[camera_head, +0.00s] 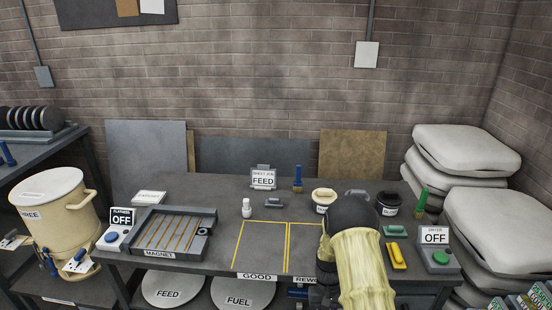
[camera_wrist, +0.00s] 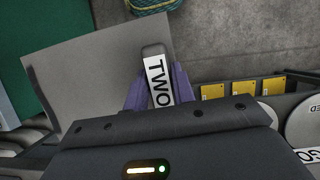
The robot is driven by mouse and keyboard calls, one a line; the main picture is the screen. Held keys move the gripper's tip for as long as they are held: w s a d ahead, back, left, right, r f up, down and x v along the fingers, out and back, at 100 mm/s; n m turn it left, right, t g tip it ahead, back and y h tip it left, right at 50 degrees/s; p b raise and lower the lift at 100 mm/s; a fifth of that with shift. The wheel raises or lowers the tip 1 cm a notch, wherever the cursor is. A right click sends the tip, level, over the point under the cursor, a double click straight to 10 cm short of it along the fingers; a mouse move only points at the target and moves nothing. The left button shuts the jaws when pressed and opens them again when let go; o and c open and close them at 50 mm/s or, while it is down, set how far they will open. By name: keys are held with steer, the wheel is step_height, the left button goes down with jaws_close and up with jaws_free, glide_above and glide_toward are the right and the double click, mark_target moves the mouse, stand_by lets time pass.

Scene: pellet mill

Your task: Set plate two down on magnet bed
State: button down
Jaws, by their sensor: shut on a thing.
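Plate two, a flat grey sheet (camera_wrist: 90,75) with a grip labelled TWO (camera_wrist: 158,80), is held between the purple fingers of my gripper (camera_wrist: 158,92) in the wrist view. My gripper is shut on that grip. In the head view my arm in its pale yellow sleeve is at the bench's right front; the fingers and plate two are hidden there. The magnet bed (camera_head: 172,234), a dark frame with copper-coloured strips and a MAGNET label, lies on the left of the bench. No plate shows on it. My gripper is well to its right.
A FLATNER-like switch box reading OFF (camera_head: 118,232) stands left of the magnet bed. Yellow-lined GOOD area (camera_head: 260,248) is empty.

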steer(key=w+x, duration=0.2)
steer(key=x, duration=1.2)
steer(key=shift+f, duration=0.45)
